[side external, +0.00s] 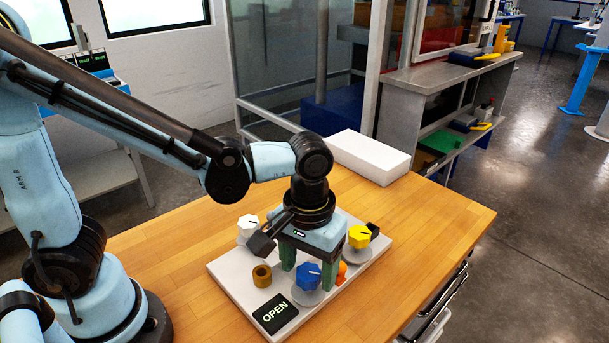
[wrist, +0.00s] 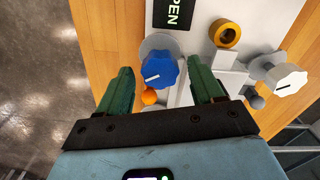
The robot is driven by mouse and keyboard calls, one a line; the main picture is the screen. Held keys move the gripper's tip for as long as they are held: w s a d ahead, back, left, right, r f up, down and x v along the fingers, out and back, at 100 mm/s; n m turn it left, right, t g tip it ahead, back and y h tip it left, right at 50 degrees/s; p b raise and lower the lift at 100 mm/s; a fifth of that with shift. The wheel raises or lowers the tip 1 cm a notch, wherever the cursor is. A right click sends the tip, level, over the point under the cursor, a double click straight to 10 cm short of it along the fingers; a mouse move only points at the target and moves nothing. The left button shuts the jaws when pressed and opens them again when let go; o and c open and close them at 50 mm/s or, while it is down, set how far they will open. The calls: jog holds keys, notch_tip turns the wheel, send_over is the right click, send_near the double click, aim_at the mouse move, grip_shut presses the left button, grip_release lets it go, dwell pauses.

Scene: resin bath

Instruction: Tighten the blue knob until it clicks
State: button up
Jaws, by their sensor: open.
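The blue knob (side external: 309,275) has a white pointer line and sits on a grey round base on the white panel (side external: 235,283). In the wrist view the blue knob (wrist: 164,71) appears between my two green fingers, with a gap on each side. My gripper (side external: 307,278) is open and points down over the panel; it also shows in the wrist view (wrist: 162,72). I see no finger touching the knob, and I cannot tell the exact height of the fingertips against it. A dark display reading OPEN (side external: 275,313) lies at the panel's near edge.
A white knob (side external: 248,224), a yellow knob (side external: 360,236), a brown ring (side external: 262,275) and an orange part (side external: 342,270) stand around the blue knob. A white block (side external: 370,156) lies at the table's back. The wooden table (side external: 440,225) is clear at right.

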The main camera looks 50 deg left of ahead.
jog(key=shift+f, duration=0.1)
jog(key=shift+c, duration=0.3)
jog(key=c, duration=1)
jog(key=shift+m, duration=0.3)
jog(key=m, duration=1.1)
jog(key=o, duration=1.1)
jog(key=shift+c, duration=0.2)
